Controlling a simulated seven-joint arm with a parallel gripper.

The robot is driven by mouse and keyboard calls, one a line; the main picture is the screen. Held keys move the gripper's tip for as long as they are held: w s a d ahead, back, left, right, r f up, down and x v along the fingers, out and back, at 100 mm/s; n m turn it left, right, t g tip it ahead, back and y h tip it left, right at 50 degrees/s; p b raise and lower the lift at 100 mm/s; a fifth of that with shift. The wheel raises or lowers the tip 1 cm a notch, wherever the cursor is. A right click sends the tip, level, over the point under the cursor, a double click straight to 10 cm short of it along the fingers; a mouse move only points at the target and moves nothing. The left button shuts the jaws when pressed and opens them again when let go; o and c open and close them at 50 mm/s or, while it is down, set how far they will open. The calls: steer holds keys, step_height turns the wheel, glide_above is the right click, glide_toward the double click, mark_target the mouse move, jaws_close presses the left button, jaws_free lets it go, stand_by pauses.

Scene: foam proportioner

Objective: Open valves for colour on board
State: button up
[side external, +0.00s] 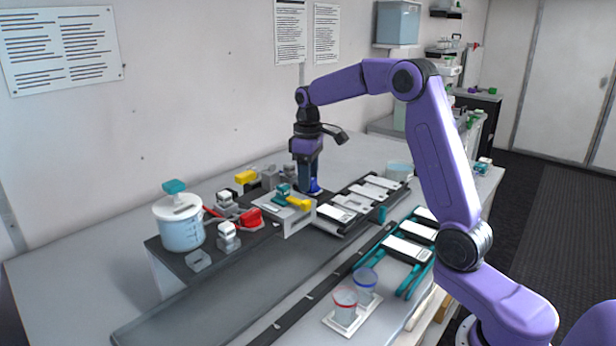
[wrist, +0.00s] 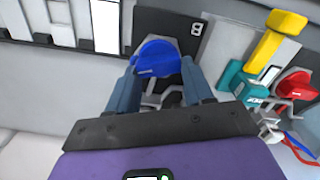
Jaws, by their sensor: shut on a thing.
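My gripper (side external: 312,190) points down at the far side of the bench unit. In the wrist view my gripper (wrist: 158,64) has its two fingers on either side of a blue valve handle (wrist: 156,57) and is shut on it. The handle sits by a dark plate marked "B" (wrist: 195,28). In the side view only a little of the blue handle (side external: 315,187) shows below the fingers. A red valve handle (side external: 249,218) stands to the left; it also shows in the wrist view (wrist: 297,85). A teal valve body with a yellow handle (side external: 298,203) stands between them.
Another yellow handle (side external: 245,177) is at the back. A lidded container (side external: 180,228) stands at the left end. White cards (side external: 336,213) lie on a dark rack to the right. Red-rimmed (side external: 345,308) and blue-rimmed (side external: 365,287) cups stand in front. The grey strip between is clear.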

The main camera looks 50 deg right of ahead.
steer(key=m, duration=0.4)
steer(key=shift+d, duration=0.2)
stand_by(0.6)
steer(key=o, duration=1)
steer(key=shift+o, duration=0.2)
